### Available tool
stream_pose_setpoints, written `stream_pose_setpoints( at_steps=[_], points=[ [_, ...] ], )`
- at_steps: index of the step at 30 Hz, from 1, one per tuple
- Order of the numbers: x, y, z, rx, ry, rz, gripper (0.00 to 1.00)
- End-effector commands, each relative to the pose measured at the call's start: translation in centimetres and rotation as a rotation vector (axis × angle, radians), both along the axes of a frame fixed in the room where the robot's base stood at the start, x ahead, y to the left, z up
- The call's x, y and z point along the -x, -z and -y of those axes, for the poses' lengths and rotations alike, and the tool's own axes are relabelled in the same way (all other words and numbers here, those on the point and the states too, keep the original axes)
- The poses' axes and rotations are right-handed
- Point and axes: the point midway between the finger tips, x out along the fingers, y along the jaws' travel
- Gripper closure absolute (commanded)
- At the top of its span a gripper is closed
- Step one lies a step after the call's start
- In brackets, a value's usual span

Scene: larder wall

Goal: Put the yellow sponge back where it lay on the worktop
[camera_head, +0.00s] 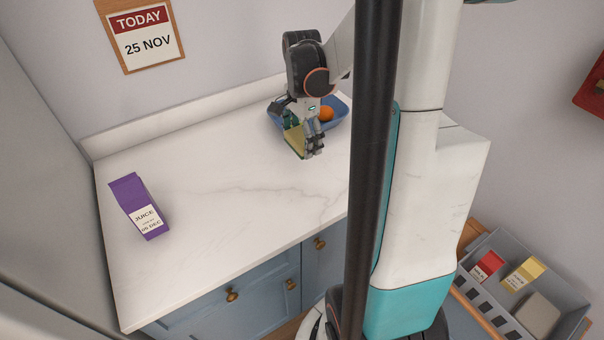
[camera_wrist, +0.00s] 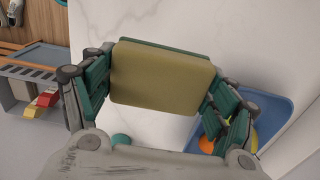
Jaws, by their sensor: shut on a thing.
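The yellow sponge (camera_wrist: 163,75) is between the fingers of my gripper (camera_wrist: 160,88) in the wrist view, with a green layer along its top edge. My gripper is shut on it. In the head view my gripper (camera_head: 305,143) holds the sponge (camera_head: 294,138) over the back right part of the white marble worktop (camera_head: 220,190), just in front of the blue bowl. Whether the sponge touches the worktop I cannot tell.
A blue bowl (camera_head: 336,126) with an orange (camera_head: 325,113) stands close behind my gripper. The middle of the worktop is clear. A grey crate (camera_head: 490,245) with cartons is at lower right.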

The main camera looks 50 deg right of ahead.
Motion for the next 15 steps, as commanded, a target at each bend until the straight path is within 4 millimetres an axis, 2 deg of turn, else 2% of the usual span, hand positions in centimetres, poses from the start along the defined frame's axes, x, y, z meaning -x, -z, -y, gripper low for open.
stream_pose_setpoints(
  at_steps=[1,6,10,15],
  points=[
    [0.0,1.7,0.0,0.000,0.000,0.000,0.44],
    [-0.1,5.5,0.0,0.000,-0.001,0.000,0.44],
    [0.0,7.3,0.0,0.000,-0.001,0.000,0.44],
    [0.0,8.1,0.0,0.000,-0.001,0.000,0.44]
  ],
)
